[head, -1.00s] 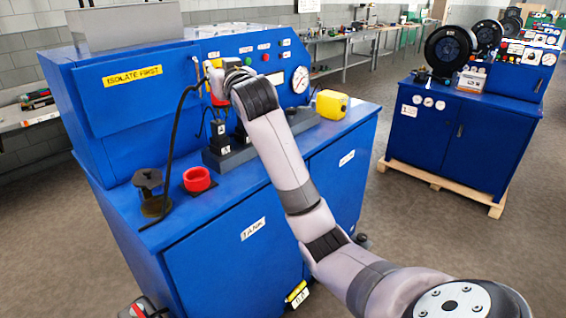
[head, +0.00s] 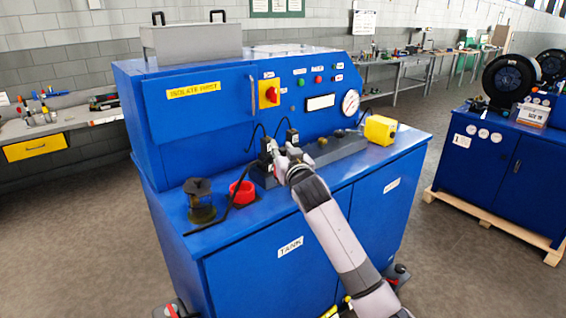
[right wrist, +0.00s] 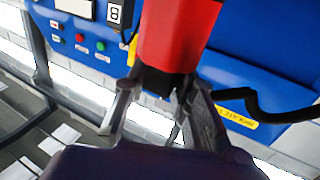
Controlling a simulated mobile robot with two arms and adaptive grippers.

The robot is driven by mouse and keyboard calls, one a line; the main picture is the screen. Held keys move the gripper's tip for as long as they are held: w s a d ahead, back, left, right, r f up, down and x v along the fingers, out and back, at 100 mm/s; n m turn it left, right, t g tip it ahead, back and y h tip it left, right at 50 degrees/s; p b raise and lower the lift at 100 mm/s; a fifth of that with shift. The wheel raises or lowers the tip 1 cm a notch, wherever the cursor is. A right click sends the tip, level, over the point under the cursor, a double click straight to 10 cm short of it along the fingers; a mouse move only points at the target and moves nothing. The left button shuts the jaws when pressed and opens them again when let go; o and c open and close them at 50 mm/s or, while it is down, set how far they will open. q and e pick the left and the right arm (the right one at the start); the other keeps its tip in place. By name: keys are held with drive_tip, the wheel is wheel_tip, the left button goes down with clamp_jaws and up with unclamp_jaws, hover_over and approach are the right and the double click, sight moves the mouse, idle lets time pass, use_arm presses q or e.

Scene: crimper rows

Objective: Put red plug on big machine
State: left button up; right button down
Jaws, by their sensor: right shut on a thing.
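The big blue machine (head: 170,115) stands in the middle of the head view, with an "ISOLATE FIRST" label and a red-and-yellow rotary switch (head: 268,93). In the right wrist view, my right gripper (right wrist: 158,98) is shut on the dark end of the red plug (right wrist: 178,35). In the head view the plug is mostly hidden at the gripper. Whether it touches the block cannot be told. My left gripper is not in view.
A red ring-shaped holder (head: 242,192) and a dark spool-like stand (head: 199,200) are on the worktop's left part. A black cable (head: 212,228) runs across there. A yellow box (head: 380,130) is at the right end. A second blue machine (head: 490,165) stands right.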

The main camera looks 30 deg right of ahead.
wheel_tip(320, 180, down, 4)
drive_tip(key=shift+r, duration=0.2)
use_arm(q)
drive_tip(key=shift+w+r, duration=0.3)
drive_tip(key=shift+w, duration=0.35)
use_arm(e)
drive_tip(key=shift+f, duration=0.2)
drive_tip(key=shift+f, duration=0.2)
drive_tip(key=c, duration=1.3)
unclamp_jaws()
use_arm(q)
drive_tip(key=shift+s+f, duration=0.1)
